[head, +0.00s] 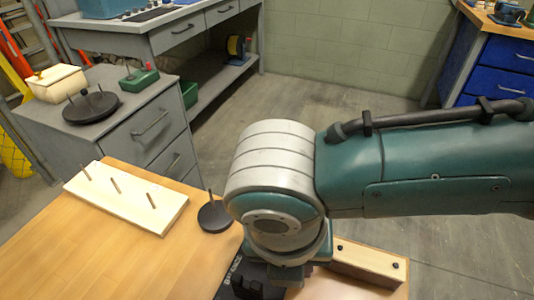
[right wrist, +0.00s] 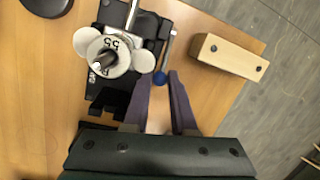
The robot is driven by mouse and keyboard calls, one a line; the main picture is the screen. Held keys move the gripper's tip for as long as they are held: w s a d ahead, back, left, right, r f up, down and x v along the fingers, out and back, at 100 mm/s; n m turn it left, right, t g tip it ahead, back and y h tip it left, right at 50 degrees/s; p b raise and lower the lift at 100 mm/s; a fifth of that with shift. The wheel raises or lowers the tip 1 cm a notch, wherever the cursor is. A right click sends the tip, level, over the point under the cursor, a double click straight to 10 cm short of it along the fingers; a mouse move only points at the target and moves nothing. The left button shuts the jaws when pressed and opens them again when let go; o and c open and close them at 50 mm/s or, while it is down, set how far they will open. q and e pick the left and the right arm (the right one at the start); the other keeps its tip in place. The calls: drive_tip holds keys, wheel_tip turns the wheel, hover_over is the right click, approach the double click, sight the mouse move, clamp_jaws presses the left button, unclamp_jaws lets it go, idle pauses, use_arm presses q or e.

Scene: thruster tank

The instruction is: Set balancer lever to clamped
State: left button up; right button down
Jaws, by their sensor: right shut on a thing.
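The balancer (right wrist: 108,95) is a black device on the wooden table, with a white round part marked 55 and a metal shaft in the right wrist view. Its lever (right wrist: 169,45) is a thin grey rod ending in a blue ball knob (right wrist: 160,77). My right gripper (right wrist: 163,78) has its two purple fingers on either side of the knob and is shut on it. In the head view my right arm hides most of the balancer; only part of its black base (head: 256,280) shows. Whether the lever stands at clamped cannot be read. My left gripper is out of view.
A pale wooden block (right wrist: 228,57) with dark knobs lies right of the balancer. A black disc with a peg (head: 214,216) and a pale board with three pegs (head: 125,200) stand left on the table. A grey drawer cabinet (head: 150,130) stands beyond. The table's left front is clear.

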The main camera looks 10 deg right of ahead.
drive_tip(key=shift+s+f, duration=0.15)
drive_tip(key=shift+f, duration=0.05)
drive_tip(key=c, duration=0.9)
unclamp_jaws()
drive_tip(key=shift+s, duration=0.1)
drive_tip(key=shift+c, duration=0.2)
drive_tip(key=shift+o, duration=1)
drive_tip(key=p+v, duration=0.2)
drive_tip(key=v, duration=0.8)
drive_tip(key=shift+p, duration=0.35)
